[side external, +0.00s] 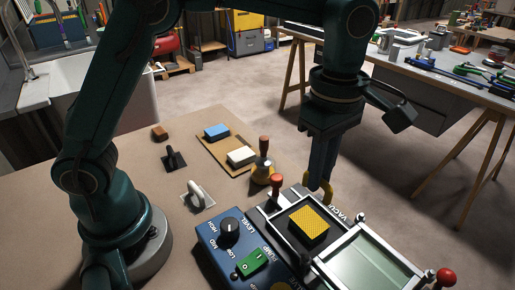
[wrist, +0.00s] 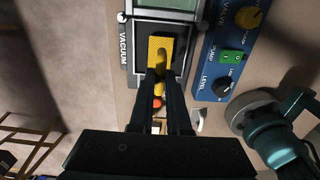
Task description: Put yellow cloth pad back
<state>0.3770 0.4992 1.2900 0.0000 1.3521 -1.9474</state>
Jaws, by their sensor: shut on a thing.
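The yellow cloth pad (side external: 310,226), dotted on top, shows inside the dark, open frame of the vacuum box (side external: 284,218). In the wrist view the pad (wrist: 160,46) lies just beyond my fingertips. My gripper (side external: 320,186) points down behind the box's back edge, with its fingers close together. It is shut on a yellow curved piece (side external: 327,194), which also shows between the fingers in the wrist view (wrist: 159,88). I cannot tell what this piece is. The pad is apart from the fingers. The box's glass lid (side external: 375,265) lies open to the right.
A tan board (side external: 214,154) carries a blue pad (side external: 216,131) and a white pad (side external: 241,156). A wooden-handled tool (side external: 263,168) stands at its right end. A blue control panel (side external: 238,250) adjoins the box. A white-handled tool (side external: 196,196) and a black-handled one (side external: 174,158) stand left.

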